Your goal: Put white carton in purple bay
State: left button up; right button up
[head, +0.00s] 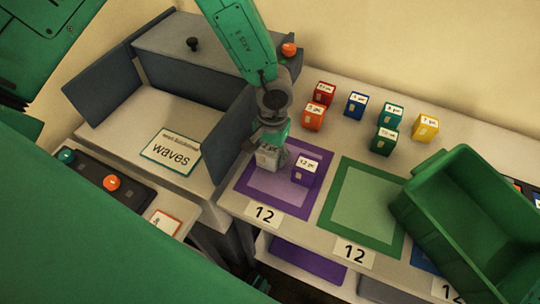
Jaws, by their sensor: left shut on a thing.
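The purple bay (243,190) is a purple-framed square on the table, with a "12" label at its front edge. My left gripper (272,140) points down over the back left part of this bay. It is shut on a small pale block, which looks like the white carton (267,160). The gripper hides the carton's top, and I cannot tell whether its underside touches the bay. A purple carton (306,170) stands in the bay just right of it. My right gripper is not in view.
A green-framed bay (333,228) lies to the right, empty. A green bin (420,215) stands tilted beyond it. Red, orange, blue, green and yellow cartons (391,113) stand at the back. A grey booth with dark flaps (228,125) and a "waves" card (172,157) is at left.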

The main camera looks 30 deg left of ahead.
pick_arm(q)
jog(key=shift+w+d+f, duration=0.1)
jog(key=shift+d+f, duration=0.05)
jog(key=shift+f, duration=0.3)
jog(key=shift+a, duration=0.2)
jog(key=o, duration=1)
jog(key=shift+a+f, duration=0.1)
jog(key=shift+a, duration=0.05)
jog(key=shift+o, duration=1.2)
jog(key=shift+a, duration=0.2)
jog(key=shift+d, duration=0.15)
